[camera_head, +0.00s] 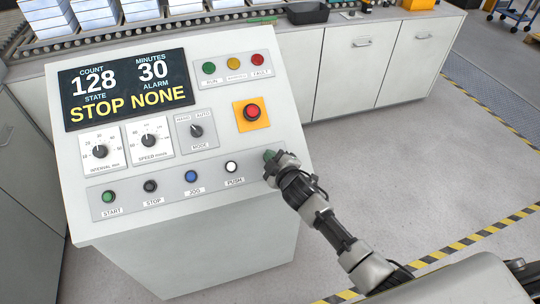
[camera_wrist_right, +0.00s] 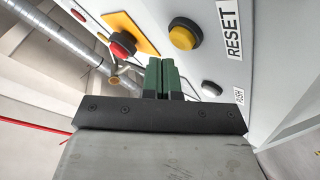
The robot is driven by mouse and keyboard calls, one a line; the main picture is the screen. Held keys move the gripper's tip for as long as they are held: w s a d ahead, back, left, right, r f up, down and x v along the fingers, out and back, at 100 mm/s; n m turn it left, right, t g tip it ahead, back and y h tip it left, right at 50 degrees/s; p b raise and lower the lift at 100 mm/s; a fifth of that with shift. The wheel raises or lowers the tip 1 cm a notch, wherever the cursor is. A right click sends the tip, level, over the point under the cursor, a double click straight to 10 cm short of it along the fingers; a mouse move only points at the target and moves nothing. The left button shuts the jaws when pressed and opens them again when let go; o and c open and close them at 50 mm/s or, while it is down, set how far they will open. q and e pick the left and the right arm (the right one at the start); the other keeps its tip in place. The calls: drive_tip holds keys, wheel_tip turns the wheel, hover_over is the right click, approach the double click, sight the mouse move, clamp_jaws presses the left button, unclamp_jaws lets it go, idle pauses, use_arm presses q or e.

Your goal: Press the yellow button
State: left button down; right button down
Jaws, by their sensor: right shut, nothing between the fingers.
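The yellow button (camera_wrist_right: 184,35) sits in a dark ring on the white panel in the right wrist view, beside a RESET label (camera_wrist_right: 231,31). In the head view my right gripper and wrist cover that end of the button row, so the button is hidden there. My right gripper (camera_head: 270,155) is at the right end of the row, past the white PUSH button (camera_head: 231,167). Its green fingers (camera_wrist_right: 159,65) are shut and empty, pointing toward the panel just left of the yellow button in the wrist view. I see no clear contact with the button. My left gripper is not in view.
A red emergency button (camera_head: 252,111) on a yellow plate is above my gripper. The row also has START (camera_head: 109,197), STOP (camera_head: 150,186) and JOG (camera_head: 191,176) buttons. A yellow round lamp (camera_head: 233,63) is higher up. The display (camera_head: 128,90) reads STOP NONE.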

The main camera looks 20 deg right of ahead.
drive_tip(key=shift+s+r+p, duration=0.2)
drive_tip(key=shift+r+p, duration=0.3)
drive_tip(key=shift+p, duration=0.1)
drive_tip(key=s+r+p, duration=0.1)
drive_tip(key=p, duration=0.1)
drive_tip(key=s+r+p, duration=0.1)
drive_tip(key=r, duration=0.1)
drive_tip(key=shift+s+p, duration=0.25)
drive_tip(key=shift+p, duration=0.1)
